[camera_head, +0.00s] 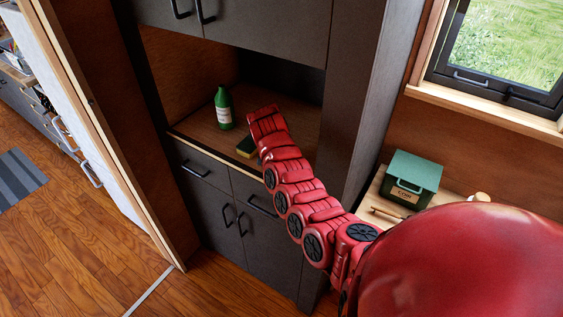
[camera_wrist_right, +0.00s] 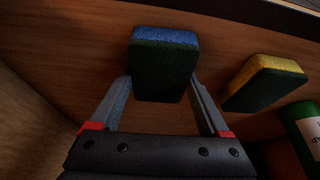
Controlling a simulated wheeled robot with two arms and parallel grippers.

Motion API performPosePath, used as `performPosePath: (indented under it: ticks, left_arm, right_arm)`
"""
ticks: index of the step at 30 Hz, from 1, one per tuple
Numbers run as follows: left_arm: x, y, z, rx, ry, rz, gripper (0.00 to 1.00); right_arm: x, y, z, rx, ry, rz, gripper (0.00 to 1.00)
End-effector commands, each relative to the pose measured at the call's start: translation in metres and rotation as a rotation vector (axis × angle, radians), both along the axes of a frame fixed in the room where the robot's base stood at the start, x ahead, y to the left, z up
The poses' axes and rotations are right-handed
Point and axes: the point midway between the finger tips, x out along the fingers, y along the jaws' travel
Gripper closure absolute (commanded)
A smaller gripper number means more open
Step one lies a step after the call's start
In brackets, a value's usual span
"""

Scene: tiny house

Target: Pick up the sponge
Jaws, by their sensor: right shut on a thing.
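A blue sponge (camera_wrist_right: 165,68) with a dark green scouring face is between the two fingers of my right gripper (camera_wrist_right: 162,88) in the right wrist view. The fingers are shut on its sides. In the head view my red right arm reaches into the cabinet niche; its wrist hides the gripper and the blue sponge. A second sponge, yellow and dark green (camera_wrist_right: 265,82), lies just right of the gripper in the wrist view. It also shows in the head view (camera_head: 247,147), beside my wrist. My left gripper is in neither view.
A green bottle (camera_head: 224,108) with a white label stands left of the yellow sponge on the wooden niche shelf (camera_head: 200,128). Dark cabinet sides and upper doors (camera_head: 260,28) enclose the niche. A green box (camera_head: 411,179) sits on a wooden surface at right, under the window.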

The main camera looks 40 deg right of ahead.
Motion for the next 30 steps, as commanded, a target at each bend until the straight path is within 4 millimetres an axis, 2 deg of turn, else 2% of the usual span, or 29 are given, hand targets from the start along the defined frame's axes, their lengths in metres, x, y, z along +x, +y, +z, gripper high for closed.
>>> performPosePath:
  ticks: [7,12,13,16,19,21,26,30]
  left_arm:
    - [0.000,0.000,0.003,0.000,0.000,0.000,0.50]
    - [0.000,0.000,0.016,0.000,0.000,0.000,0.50]
    - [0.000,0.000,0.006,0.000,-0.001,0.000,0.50]
    - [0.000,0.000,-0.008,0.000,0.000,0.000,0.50]
    - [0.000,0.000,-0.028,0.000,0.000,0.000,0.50]
    - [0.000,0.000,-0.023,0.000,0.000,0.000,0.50]
    - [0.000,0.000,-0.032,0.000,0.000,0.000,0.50]
    - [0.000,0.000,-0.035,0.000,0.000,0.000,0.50]
  right_arm:
    - [0.000,0.000,0.002,0.000,0.000,0.000,0.72]
    - [0.000,-0.001,0.010,-0.001,0.000,0.000,0.72]
    - [0.001,0.000,0.007,-0.002,-0.003,0.001,0.72]
    - [0.001,0.001,0.016,-0.001,-0.004,0.001,0.72]
    - [0.003,0.000,0.035,-0.004,-0.010,0.002,0.72]
    - [-0.004,0.005,0.038,-0.002,-0.002,0.005,0.72]
    - [-0.020,0.014,0.039,0.001,-0.005,0.001,0.72]
    - [-0.041,0.028,0.042,0.003,-0.005,0.004,0.72]
